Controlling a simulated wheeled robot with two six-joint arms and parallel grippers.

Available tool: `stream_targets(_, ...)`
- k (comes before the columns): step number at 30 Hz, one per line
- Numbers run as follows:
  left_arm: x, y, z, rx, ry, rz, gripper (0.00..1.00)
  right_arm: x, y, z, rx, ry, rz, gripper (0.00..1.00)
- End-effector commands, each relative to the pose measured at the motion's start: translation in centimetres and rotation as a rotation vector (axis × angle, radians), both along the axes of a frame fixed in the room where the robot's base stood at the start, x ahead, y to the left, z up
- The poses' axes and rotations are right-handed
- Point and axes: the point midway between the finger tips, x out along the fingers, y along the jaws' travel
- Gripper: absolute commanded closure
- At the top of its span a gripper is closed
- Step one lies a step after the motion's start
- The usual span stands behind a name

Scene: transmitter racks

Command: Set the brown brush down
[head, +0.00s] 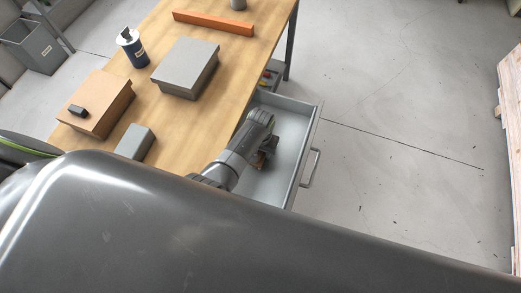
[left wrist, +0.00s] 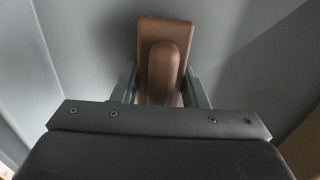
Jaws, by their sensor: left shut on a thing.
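The brown brush (left wrist: 164,62) is between the two fingers of my left gripper (left wrist: 158,88), which is shut on it. In the left wrist view a brown block with a rounded raised part shows, with grey surfaces around it. In the head view my left gripper (head: 266,153) reaches into the open grey drawer (head: 292,172), and a small brown part of the brush (head: 259,160) shows beside it. I cannot tell whether the brush touches the drawer floor. My right gripper is not in view.
The drawer's front with its handle (head: 311,168) stands out from the wooden workbench (head: 190,125).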

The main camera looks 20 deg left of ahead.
Motion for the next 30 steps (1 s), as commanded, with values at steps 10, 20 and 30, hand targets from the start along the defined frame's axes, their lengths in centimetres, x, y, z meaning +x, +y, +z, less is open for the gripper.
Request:
stream_targets(10, 0.0, 0.0, -0.2, 0.0, 0.0, 0.0, 0.39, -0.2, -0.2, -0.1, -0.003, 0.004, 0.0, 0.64)
stream_targets(20, 0.1, 0.0, 0.9, 0.0, -0.001, 0.001, 0.39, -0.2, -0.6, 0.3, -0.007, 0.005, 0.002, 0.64)
stream_targets(30, 0.1, -0.1, 6.4, -0.001, -0.004, 0.001, 0.39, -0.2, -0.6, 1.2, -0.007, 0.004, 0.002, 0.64)
